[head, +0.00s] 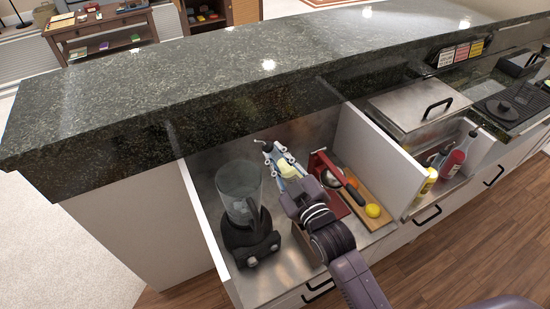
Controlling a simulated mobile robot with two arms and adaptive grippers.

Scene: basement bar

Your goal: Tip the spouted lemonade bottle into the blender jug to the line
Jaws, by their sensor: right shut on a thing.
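The blender (248,235) stands on the metal work surface at the left of the bay, with its clear jug (239,184) upright on the dark base. I cannot make out a fill line or any liquid in the jug. My right gripper (284,161) is shut on the pale yellow lemonade bottle (289,171), to the right of the jug and apart from it. The fingers and wrist hide much of the bottle. A dark spout (265,145) shows beyond the fingers on the upper left. I cannot tell the bottle's exact tilt. My left gripper is out of view.
A red citrus press (322,162) and a wooden board with a lemon (373,210) are right of my wrist. A white divider (372,150) stands beyond them. The raised dark stone counter (200,85) runs behind.

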